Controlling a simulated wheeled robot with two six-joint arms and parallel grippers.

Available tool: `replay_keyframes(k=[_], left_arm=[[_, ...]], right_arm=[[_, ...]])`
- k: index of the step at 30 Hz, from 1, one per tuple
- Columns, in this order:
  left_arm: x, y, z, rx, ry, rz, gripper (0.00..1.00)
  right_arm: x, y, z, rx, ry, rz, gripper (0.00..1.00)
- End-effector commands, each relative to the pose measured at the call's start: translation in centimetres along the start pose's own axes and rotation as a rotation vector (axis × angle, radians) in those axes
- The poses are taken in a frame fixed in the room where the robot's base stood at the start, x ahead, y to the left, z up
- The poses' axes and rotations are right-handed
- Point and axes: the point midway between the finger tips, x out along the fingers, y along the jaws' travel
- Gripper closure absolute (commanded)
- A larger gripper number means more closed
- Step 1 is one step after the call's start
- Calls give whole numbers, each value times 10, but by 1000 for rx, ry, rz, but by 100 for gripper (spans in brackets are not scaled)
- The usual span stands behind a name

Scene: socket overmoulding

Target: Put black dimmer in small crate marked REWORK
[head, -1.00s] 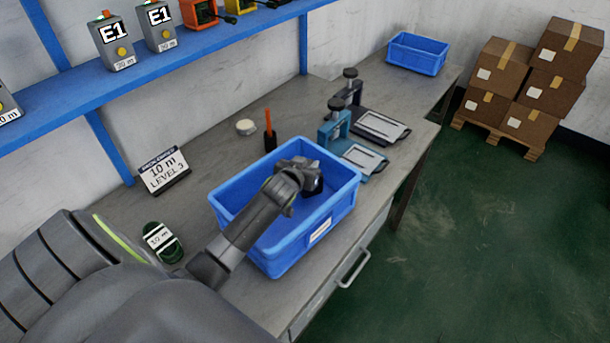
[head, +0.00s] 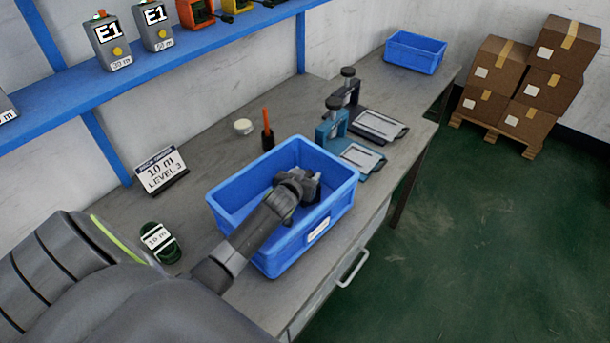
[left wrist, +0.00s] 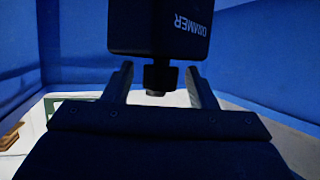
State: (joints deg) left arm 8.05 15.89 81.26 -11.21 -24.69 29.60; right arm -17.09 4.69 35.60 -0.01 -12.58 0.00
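The black dimmer (left wrist: 160,28), with upside-down white lettering, shows at the top of the left wrist view. Its narrow stub points down between the fingers of my left gripper (left wrist: 160,82). The fingers are apart, with a gap on each side of the stub, and do not visibly touch it. In the head view my left gripper (head: 308,188) reaches down inside a blue crate (head: 236,232) on the bench; the dimmer is hidden there. The crate's small white label is too small to read. My right gripper is not in view.
Another blue crate (head: 415,53) stands at the bench's far end. Two clamp fixtures (head: 335,122) with plates, an orange-handled tool (head: 267,135), a white roll (head: 243,126), a 10 m sign (head: 161,170) and a dark green coil (head: 160,243) stand around the near crate. A blue shelf overhangs behind.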

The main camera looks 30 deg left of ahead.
Motion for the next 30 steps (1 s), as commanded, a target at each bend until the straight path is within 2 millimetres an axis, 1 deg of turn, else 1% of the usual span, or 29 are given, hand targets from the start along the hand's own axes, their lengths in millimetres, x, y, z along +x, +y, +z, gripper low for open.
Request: replay_keyframes(k=[7,10,11,14,24,30], left_arm=[[0,0,-1,0,0,0,49],[-2,0,-5,0,0,0,49],[-4,0,-3,0,-1,0,49],[-12,0,-2,0,0,0,49],[-56,0,-2,-2,1,0,49],[-72,0,-2,0,0,-1,49]], right_arm=[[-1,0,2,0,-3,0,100],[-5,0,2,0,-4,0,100],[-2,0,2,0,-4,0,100],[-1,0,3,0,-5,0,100],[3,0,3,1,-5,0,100],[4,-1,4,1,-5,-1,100]])
